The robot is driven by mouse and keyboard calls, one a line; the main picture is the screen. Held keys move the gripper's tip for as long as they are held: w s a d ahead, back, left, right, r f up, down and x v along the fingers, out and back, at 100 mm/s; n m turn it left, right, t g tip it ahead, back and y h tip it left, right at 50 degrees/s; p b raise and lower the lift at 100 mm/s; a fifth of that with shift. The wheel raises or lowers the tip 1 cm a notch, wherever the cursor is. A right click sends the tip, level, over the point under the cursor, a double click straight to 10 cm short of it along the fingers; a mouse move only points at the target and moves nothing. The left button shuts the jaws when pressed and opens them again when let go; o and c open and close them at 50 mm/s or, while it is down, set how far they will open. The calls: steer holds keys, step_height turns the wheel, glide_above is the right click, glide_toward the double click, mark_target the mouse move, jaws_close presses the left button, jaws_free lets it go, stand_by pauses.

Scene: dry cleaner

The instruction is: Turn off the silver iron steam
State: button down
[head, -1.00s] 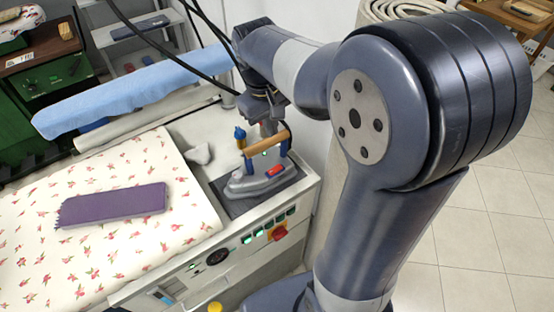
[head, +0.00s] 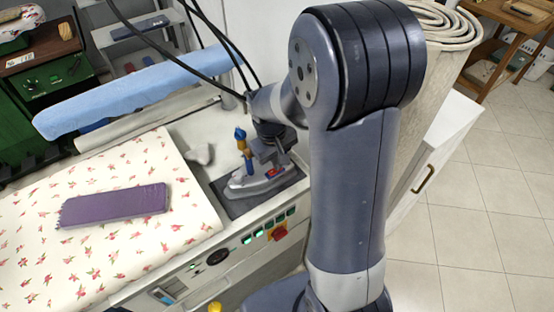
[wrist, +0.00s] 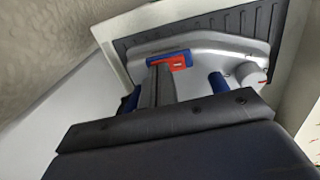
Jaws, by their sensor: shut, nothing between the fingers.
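The silver iron (head: 245,184) rests on a dark ribbed mat (head: 228,207) at the right end of the ironing station. In the wrist view, the iron's grey body (wrist: 205,45) carries a red switch (wrist: 180,62) in a blue surround. My gripper (head: 268,166) is over the iron, partly hidden by my own wrist in the head view. In the wrist view, its shut, empty fingers (wrist: 156,74) reach down right beside the red switch; whether they touch it cannot be told. The iron's handle is mostly hidden behind my gripper.
A purple folded cloth (head: 112,206) lies on the floral ironing board (head: 60,255) to the left. A panel with green switches and a red knob (head: 279,233) is in front. A blue padded sleeve board (head: 140,93) stands behind. Black hoses hang near my arm.

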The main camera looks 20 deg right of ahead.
steer(key=shift+f+b, duration=0.3)
steer(key=shift+s+d+r, duration=0.1)
steer(key=shift+s+a, duration=0.1)
steer(key=shift+a, duration=0.1)
steer(key=shift+s+a, duration=0.2)
steer(key=shift+a, duration=0.4)
